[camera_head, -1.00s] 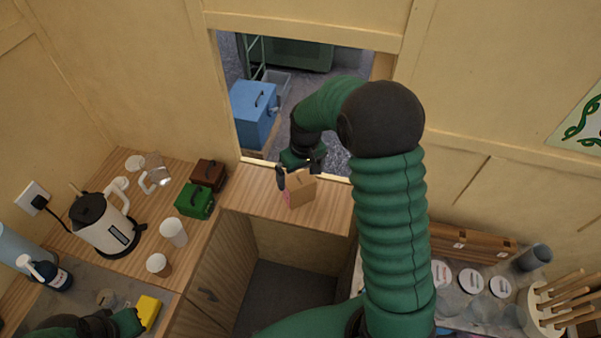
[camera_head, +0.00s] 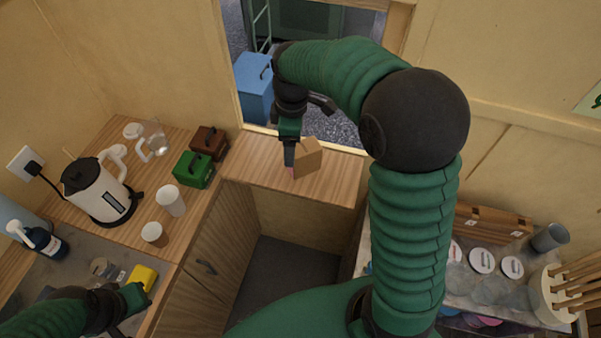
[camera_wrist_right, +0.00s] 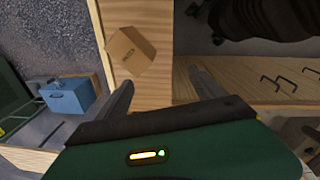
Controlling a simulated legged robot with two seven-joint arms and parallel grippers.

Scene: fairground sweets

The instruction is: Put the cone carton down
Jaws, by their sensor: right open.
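The cone carton (camera_head: 308,158) is a small brown cardboard box on the wooden counter (camera_head: 335,188) below the hatch opening. A bit of pink shows at its left side, partly behind my right finger. In the right wrist view the carton (camera_wrist_right: 130,50) sits turned at an angle on the counter, beyond the fingertips and outside the jaws. My right gripper (camera_wrist_right: 160,80) is open and empty; in the head view (camera_head: 289,163) it points down just left of the carton. My left gripper (camera_head: 130,298) is low at the left, beside a yellow block; its jaws are unclear.
A kettle (camera_head: 98,190), a green box (camera_head: 194,170), a brown box (camera_head: 209,142) and two cups stand on the left worktop. A blue box (camera_head: 254,88) is outside the hatch. Lids and a holder of wooden sticks (camera_head: 552,300) are at the right. The counter right of the carton is clear.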

